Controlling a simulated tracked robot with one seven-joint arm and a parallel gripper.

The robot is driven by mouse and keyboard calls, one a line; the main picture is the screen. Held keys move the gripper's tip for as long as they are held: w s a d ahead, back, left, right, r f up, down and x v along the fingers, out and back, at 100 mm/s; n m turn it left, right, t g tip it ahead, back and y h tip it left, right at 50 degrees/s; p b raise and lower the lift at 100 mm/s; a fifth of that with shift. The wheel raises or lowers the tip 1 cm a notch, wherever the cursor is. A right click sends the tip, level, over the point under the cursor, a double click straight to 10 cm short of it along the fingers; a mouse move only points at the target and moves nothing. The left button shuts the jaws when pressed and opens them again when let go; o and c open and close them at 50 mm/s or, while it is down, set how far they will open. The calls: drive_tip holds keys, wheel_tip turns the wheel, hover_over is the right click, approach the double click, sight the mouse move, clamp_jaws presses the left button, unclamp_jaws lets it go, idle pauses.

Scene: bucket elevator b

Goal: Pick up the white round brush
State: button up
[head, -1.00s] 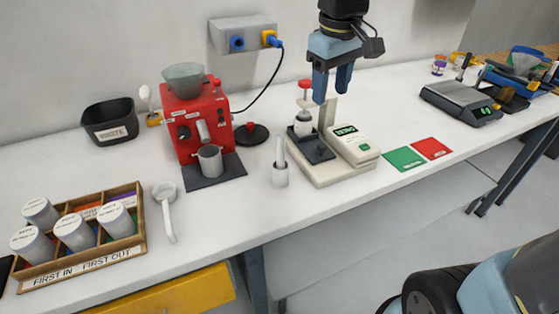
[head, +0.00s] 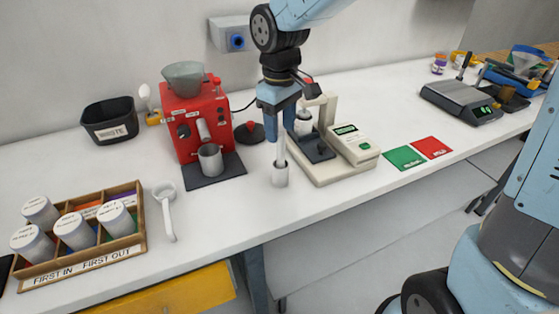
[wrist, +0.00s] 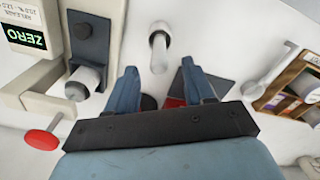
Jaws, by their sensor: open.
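A white round rod (head: 281,150), apparently the brush, stands upright in a small white cup (head: 280,178) near the middle of the bench. Its lower end is hidden in the cup. In the wrist view the rod (wrist: 159,48) points toward the camera, just beyond the fingertips. My gripper (head: 280,131) is open and points down above the cup, with its fingers around or close to the rod's top; contact cannot be told. In the wrist view my fingers (wrist: 158,72) are apart with nothing seen clamped between them.
A scale with a press stand (head: 345,150) is close on the right. The red machine (head: 197,125) with a metal cup is on the left. A white scoop (head: 167,212) and a wooden rack of jars (head: 135,240) lie further left. The bench front is clear.

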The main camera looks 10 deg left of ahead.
hover_over(281, 168)
drive_tip(key=shift+w+a+f, duration=0.1)
drive_tip(key=shift+w+f, duration=0.15)
drive_tip(key=shift+f, duration=1.25)
drive_tip(key=shift+w+f, duration=0.2)
drive_tip(key=shift+f, duration=1.3)
drive_tip(key=shift+c, duration=0.3)
clamp_jaws()
